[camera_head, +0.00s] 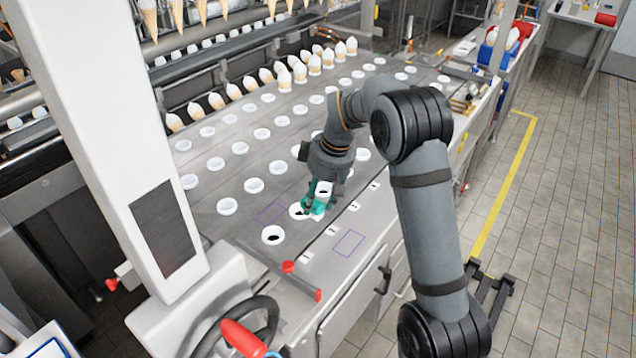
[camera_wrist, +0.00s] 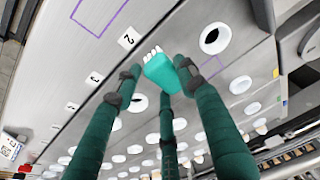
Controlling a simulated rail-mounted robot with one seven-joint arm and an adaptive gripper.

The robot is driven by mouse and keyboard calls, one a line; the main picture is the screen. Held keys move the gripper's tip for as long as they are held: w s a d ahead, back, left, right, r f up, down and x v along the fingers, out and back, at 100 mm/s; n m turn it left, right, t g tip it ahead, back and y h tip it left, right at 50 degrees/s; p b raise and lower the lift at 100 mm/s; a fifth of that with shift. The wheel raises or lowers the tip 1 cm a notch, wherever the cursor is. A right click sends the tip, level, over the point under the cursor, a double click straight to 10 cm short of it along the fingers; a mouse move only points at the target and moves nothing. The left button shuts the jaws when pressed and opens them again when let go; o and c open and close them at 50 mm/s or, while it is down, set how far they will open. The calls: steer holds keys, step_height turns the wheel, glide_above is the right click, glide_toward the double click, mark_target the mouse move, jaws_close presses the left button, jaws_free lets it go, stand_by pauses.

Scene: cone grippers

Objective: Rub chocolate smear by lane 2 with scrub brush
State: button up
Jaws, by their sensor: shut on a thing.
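The scrub brush (camera_wrist: 160,72), a teal block with white bristles, is in the grasp of my gripper (camera_wrist: 158,76) in the wrist view. The three dark-green fingers are shut around it, and the bristles face away from them. In the head view my gripper (camera_head: 316,203) is low over the front edge of the grey lane plate (camera_head: 235,232), among the nearest white-rimmed holes. Whether the bristles touch the plate I cannot tell. Small lane number labels (camera_wrist: 127,38) run along the plate's front strip; I cannot read them surely. No chocolate smear can be made out clearly.
White-rimmed holes (camera_head: 273,235) cover the plate, some dark inside. Purple outlines mark the plate (camera_head: 271,214) and the front strip (camera_head: 349,242). Cones (camera_head: 285,80) stand in a row at the back. A red-ended handle (camera_head: 289,267) lies near the front left corner.

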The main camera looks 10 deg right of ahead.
steer(key=shift+r+p, duration=1.1)
steer(key=shift+r, duration=0.6)
